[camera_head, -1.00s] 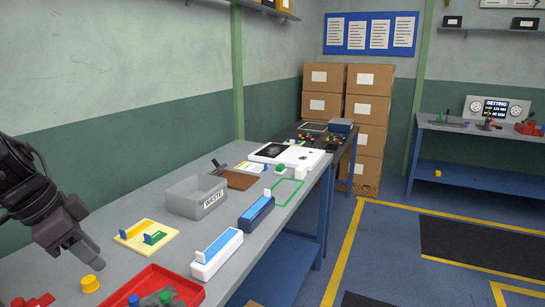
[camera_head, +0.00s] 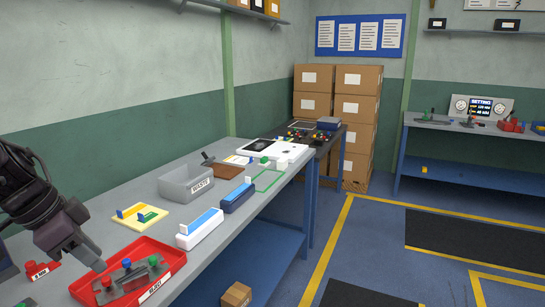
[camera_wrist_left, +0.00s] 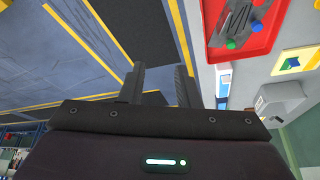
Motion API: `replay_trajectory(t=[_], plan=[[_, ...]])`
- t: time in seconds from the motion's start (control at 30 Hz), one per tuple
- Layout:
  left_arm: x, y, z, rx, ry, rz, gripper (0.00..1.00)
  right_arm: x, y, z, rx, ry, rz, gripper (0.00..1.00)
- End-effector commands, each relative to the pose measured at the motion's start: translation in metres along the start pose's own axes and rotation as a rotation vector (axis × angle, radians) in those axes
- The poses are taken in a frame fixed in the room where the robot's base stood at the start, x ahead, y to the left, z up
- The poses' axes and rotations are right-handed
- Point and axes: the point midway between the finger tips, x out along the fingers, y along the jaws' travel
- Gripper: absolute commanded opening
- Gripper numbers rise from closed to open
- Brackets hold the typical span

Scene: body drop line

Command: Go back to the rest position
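My left gripper (camera_head: 92,255) comes in from the left in the head view, over the workbench (camera_head: 105,207) by the far left corner of a red tray (camera_head: 158,254). In the left wrist view its two fingers (camera_wrist_left: 159,84) stand apart with nothing between them, over blue floor. The red tray holds a grey part (camera_head: 133,275) with red, blue and green knobs. The tray also shows in the left wrist view (camera_wrist_left: 263,42), to the right of the fingers. My right gripper is not in view.
A small red block (camera_head: 40,270) sits left of the tray. A yellow plate (camera_head: 142,216), grey waste bin (camera_head: 186,184), white case (camera_head: 200,229) and dark blue case (camera_head: 238,197) stand farther along the bench. A cardboard box (camera_head: 236,295) is below. The floor to the right is open.

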Motion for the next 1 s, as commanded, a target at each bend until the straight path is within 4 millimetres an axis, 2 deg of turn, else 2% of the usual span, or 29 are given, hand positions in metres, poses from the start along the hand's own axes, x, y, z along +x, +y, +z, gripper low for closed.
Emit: replay_trajectory(t=[0.27,0.47,0.57,0.73,0.9,1.0], plan=[[0.035,-0.009,0.008,0.069,0.072,-0.019,0.29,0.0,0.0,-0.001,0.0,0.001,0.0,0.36],[0.074,-0.015,0.013,0.135,0.157,-0.056,0.29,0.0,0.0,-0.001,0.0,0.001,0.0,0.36],[0.098,-0.016,0.016,0.165,0.212,-0.086,0.29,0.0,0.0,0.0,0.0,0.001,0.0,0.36],[0.152,-0.009,0.02,0.199,0.332,-0.18,0.29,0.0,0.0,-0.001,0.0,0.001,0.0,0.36],[0.202,0.009,0.024,0.154,0.427,-0.333,0.29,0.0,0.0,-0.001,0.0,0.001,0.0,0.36],[0.223,0.023,0.029,0.082,0.436,-0.42,0.29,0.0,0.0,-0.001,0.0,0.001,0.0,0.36]])
